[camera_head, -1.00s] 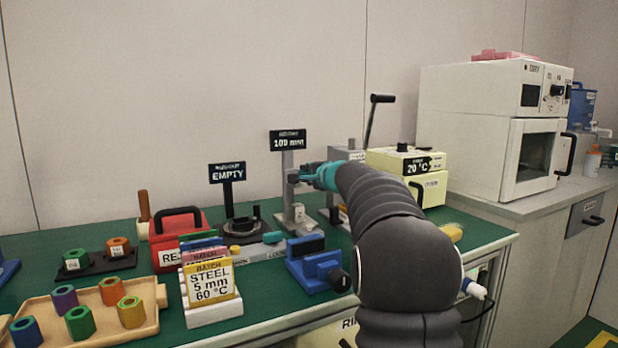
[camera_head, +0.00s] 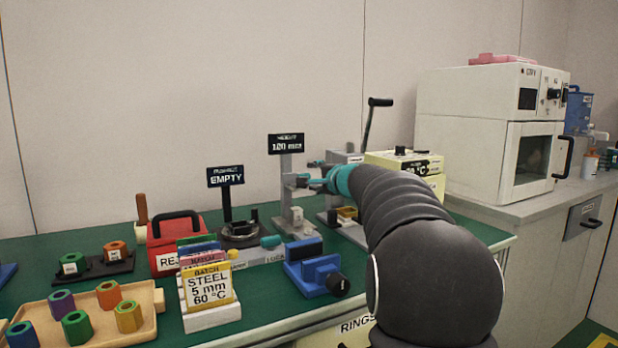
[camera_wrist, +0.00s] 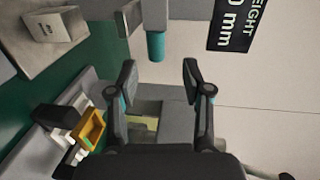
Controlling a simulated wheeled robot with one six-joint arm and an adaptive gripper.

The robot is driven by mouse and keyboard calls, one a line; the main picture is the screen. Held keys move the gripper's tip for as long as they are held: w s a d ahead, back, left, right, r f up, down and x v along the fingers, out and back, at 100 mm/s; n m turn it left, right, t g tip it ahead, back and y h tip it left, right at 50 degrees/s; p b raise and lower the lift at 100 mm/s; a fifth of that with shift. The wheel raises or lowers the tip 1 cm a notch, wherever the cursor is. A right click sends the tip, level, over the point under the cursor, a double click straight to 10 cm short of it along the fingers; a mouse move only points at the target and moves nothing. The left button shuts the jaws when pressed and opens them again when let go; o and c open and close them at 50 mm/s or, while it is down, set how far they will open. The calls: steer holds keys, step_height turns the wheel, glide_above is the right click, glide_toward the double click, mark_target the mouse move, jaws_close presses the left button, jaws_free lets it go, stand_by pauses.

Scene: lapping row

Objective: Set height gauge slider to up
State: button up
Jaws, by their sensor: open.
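The height gauge (camera_head: 286,196) is a grey column on a grey base, with a black sign (camera_head: 286,143) on top that reads 100 mm. Its slider has a teal cylindrical handle (camera_wrist: 156,46), seen in the wrist view just beyond my fingertips and roughly in line with the gap between them. My gripper (camera_wrist: 160,76) is open and empty, with its two dark fingers apart. In the head view my gripper (camera_head: 304,174) is just right of the column at mid height, and its fingers partly hide the slider there.
A grey lever device (camera_head: 350,157) with a tall black-handled arm stands right behind my gripper. A blue vise (camera_head: 318,268) and a round EMPTY fixture (camera_head: 240,234) stand in front and left.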

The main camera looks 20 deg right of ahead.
steer(key=s+r, duration=0.1)
steer(key=s, duration=0.5)
steer(key=shift+s+d, duration=0.15)
stand_by(0.3)
